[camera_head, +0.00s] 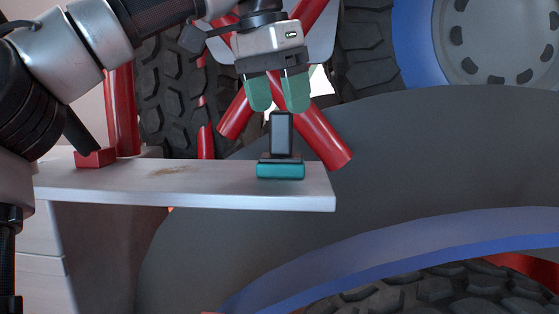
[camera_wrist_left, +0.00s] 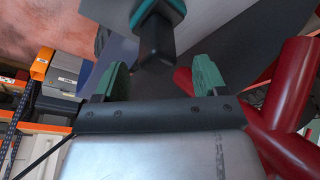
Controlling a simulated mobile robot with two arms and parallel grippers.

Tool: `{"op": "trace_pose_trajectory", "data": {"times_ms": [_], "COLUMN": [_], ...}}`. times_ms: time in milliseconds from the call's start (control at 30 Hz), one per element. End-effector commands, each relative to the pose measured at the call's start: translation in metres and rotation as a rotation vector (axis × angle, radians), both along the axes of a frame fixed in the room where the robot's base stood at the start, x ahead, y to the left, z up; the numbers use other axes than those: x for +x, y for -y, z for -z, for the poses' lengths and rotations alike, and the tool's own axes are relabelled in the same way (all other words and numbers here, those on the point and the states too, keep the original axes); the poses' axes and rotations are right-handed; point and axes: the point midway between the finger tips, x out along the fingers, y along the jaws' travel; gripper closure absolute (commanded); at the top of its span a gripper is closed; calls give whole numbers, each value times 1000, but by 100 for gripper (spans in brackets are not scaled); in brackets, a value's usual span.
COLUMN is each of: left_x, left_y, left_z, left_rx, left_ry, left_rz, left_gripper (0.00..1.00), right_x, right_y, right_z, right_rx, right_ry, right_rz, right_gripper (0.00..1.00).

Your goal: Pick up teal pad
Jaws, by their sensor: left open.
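The teal pad (camera_head: 281,169) lies at the right end of a pale board, with a dark upright handle (camera_head: 281,133) on top of it. In the left wrist view the pad's teal edge (camera_wrist_left: 177,7) shows at the top, with the dark handle (camera_wrist_left: 155,42) pointing toward the gripper. My left gripper (camera_head: 279,108) is open, with green fingers pointing down just above the handle. In the left wrist view its fingers (camera_wrist_left: 165,77) are spread on either side of the handle's line, with nothing between them. My right gripper is not in view.
The pale board (camera_head: 220,188) has free room left of the pad. Red tubes (camera_head: 325,135) cross close behind the handle and gripper. A red block (camera_head: 95,158) sits at the board's left. Large tyres (camera_head: 178,95) and a grey fender (camera_head: 430,150) stand around.

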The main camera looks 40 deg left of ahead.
Motion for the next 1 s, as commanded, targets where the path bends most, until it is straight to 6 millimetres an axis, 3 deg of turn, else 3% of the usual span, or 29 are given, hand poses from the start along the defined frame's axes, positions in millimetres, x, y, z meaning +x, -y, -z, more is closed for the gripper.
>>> {"op": "trace_pose_trajectory", "data": {"times_ms": [133, 300, 600, 1000], "left_x": [7, 12, 14, 14], "left_y": [-3, -2, -1, -1], "left_z": [18, 39, 45, 44], "left_rx": [0, 0, 1, 1], "left_ry": [-3, -1, 0, 0], "left_rz": [1, 1, -1, 0], "left_gripper": [28, 28, 28, 88], "right_x": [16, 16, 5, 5], "right_y": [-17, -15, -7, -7], "right_z": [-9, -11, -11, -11], "right_rx": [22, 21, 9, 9], "right_ry": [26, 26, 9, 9], "right_rz": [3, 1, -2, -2], "right_gripper": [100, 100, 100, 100]}}
